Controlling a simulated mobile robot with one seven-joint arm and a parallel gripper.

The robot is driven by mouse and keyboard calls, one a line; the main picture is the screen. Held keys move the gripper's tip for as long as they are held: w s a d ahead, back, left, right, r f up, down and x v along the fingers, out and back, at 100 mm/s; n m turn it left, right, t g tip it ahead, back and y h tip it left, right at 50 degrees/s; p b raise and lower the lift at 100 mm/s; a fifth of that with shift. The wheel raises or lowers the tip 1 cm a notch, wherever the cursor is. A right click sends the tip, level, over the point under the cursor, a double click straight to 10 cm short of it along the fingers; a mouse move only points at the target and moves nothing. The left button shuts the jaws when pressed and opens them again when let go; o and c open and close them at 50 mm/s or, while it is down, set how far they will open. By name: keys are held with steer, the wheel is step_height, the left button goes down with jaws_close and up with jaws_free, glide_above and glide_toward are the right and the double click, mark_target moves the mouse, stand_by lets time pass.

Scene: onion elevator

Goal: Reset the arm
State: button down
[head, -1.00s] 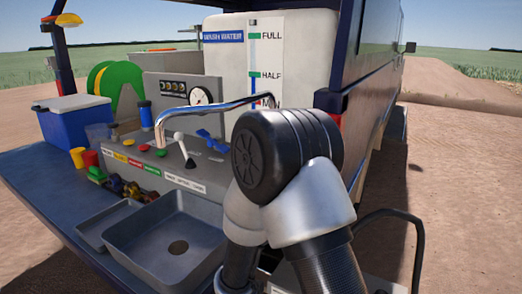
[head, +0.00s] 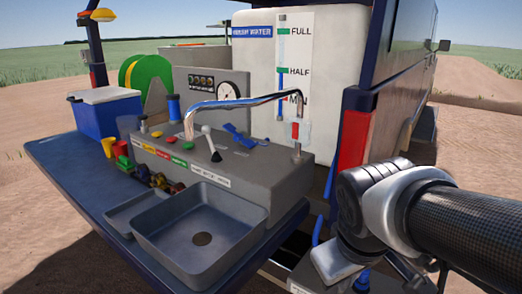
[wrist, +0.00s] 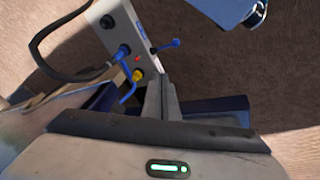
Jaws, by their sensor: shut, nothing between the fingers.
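My gripper (wrist: 161,97) shows in the wrist view, its fingers together with nothing between them. They point up the picture toward a pale panel (wrist: 124,40) with blue and yellow fittings, which lies beyond them over brown ground. I cannot tell how far the fingertips are from it. In the head view my arm is folded at the lower right, beside the vehicle's tailgate. My gripper cannot be made out in that view.
A grey sink (head: 201,235) and a curved tap (head: 245,101) stand on the blue tailgate (head: 75,180). A white water tank (head: 265,60), a blue cooler (head: 105,115) and a green reel (head: 147,75) stand behind. A dark hose (wrist: 55,72) curves beside the panel. Open dirt lies at right.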

steer(key=s+r+m+p, duration=0.1)
steer(key=r+m+p, duration=0.1)
steer(key=r+p, duration=0.8)
steer(key=s+r+m+t+y+p, duration=0.1)
steer(key=s+r+m+p, duration=0.1)
steer(key=r+p, duration=0.7)
step_height(320, 180, up, 5)
steer(key=shift+s+a+p, duration=0.25)
steer(key=shift+a+p, duration=0.15)
